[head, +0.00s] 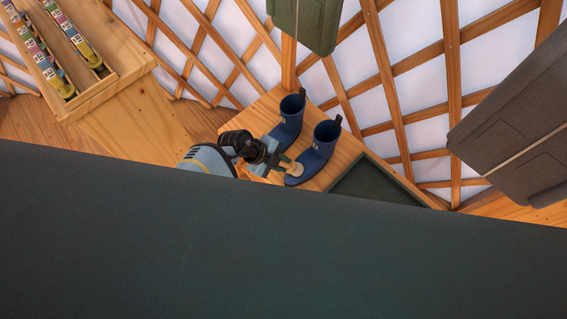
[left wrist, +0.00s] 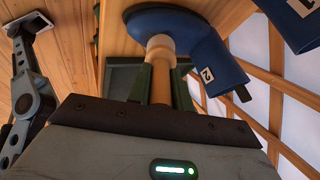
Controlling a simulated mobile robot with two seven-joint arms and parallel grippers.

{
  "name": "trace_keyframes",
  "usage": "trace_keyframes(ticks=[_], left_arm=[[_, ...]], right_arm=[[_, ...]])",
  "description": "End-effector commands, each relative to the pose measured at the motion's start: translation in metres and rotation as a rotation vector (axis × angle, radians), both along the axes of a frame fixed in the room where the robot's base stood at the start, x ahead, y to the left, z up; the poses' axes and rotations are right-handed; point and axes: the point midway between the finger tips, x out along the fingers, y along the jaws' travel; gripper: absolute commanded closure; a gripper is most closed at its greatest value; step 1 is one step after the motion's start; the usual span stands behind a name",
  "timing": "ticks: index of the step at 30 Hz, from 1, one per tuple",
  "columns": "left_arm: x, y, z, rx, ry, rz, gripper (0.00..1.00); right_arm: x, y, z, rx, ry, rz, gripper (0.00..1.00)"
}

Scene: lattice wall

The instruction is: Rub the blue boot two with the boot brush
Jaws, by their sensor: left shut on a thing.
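Two blue boots stand upright on a wooden bench. Blue boot two (head: 322,146) is the nearer one in the head view; its number 2 reads in the left wrist view (left wrist: 208,65). The other boot (head: 288,125) stands behind it to the left and bears a 1 in the left wrist view (left wrist: 303,20). My left gripper (head: 276,161) is shut on the boot brush's wooden handle (left wrist: 160,88). The brush's pale round head (head: 293,169) is at the toe of boot two and seems to touch it. My right gripper is not in view.
A dark green tray (head: 342,189) lies on the bench right of the boots. A lattice wall (head: 400,105) rises behind the bench. A grey-green thing (head: 306,22) hangs above the boots.

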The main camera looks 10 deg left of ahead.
Motion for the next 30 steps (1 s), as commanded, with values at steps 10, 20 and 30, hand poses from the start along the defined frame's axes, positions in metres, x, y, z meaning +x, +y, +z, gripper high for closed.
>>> trace_keyframes(ticks=[10,20,30], left_arm=[[0.011,0.014,-0.002,0.001,-0.001,0.0,1.0],[0.02,0.026,-0.003,0.002,0.0,-0.001,1.0],[0.023,0.031,-0.001,0.002,-0.001,0.001,1.0]], right_arm=[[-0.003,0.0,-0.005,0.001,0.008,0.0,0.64],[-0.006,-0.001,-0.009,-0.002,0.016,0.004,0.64],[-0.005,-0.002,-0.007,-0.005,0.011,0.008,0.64]])
